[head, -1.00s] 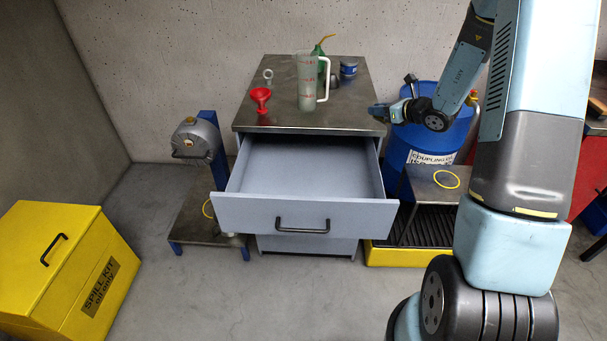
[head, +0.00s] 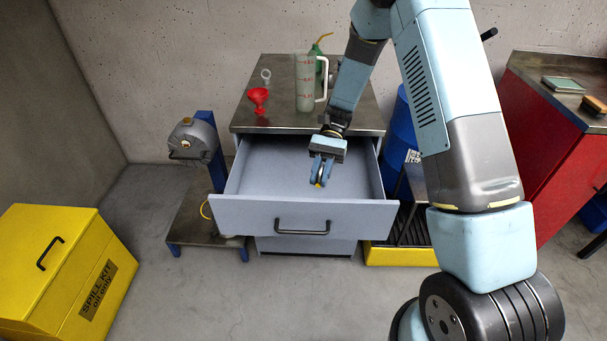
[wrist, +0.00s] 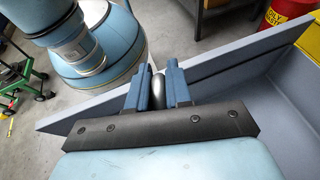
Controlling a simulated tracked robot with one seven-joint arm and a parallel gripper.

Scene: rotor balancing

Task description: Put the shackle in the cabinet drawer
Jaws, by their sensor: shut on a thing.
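My gripper (head: 321,171) points down over the open cabinet drawer (head: 262,170), in its right half near the front panel. It is shut on the shackle, a small grey metal piece with an orange-yellow tip (head: 318,184) showing below the fingers. In the wrist view the rounded grey shackle (wrist: 158,90) sits between the two blue fingers. Most of it is hidden by the fingers. The drawer is pulled out, and the part of its floor that shows is bare. I cannot tell how high the shackle is above the drawer floor.
On the cabinet top (head: 283,115) stand a red funnel (head: 259,98), a clear measuring jug (head: 306,85), an eye bolt (head: 266,76) and a green oil can (head: 318,58). A blue drum (head: 402,125) is at right. A yellow spill kit box (head: 50,265) is at left.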

